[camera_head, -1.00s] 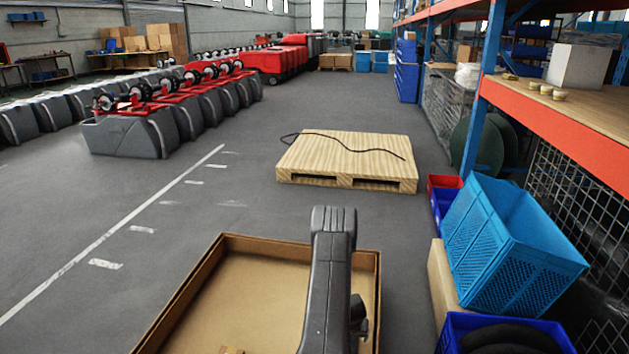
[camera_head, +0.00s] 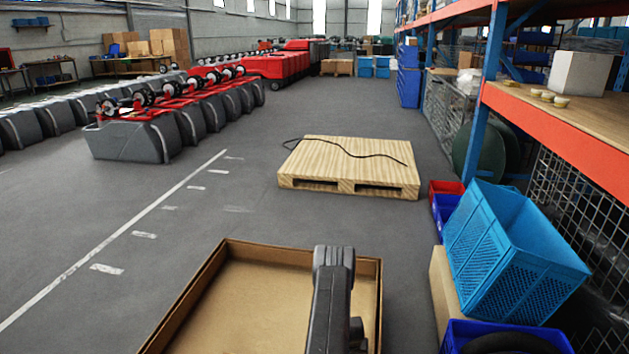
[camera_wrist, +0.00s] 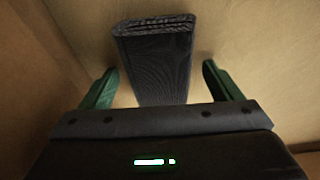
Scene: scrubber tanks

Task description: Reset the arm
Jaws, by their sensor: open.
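My gripper (camera_wrist: 159,70) is open in the wrist view, with one green finger at each side. A dark grey block with a grained surface (camera_wrist: 155,62) shows between and beyond the fingers, with gaps on both sides. I cannot tell how far it is from the fingertips. Tan cardboard surfaces surround it. In the head view my arm reaches down over an open cardboard box (camera_head: 215,268) at the bottom, and my gripper is hidden there.
A wooden pallet (camera_head: 345,175) with a black cable (camera_head: 350,152) lies on the floor ahead. Blue crates (camera_head: 515,250) and an orange-edged shelf (camera_head: 560,118) stand at the right. Grey tanks (camera_head: 130,140) line the left.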

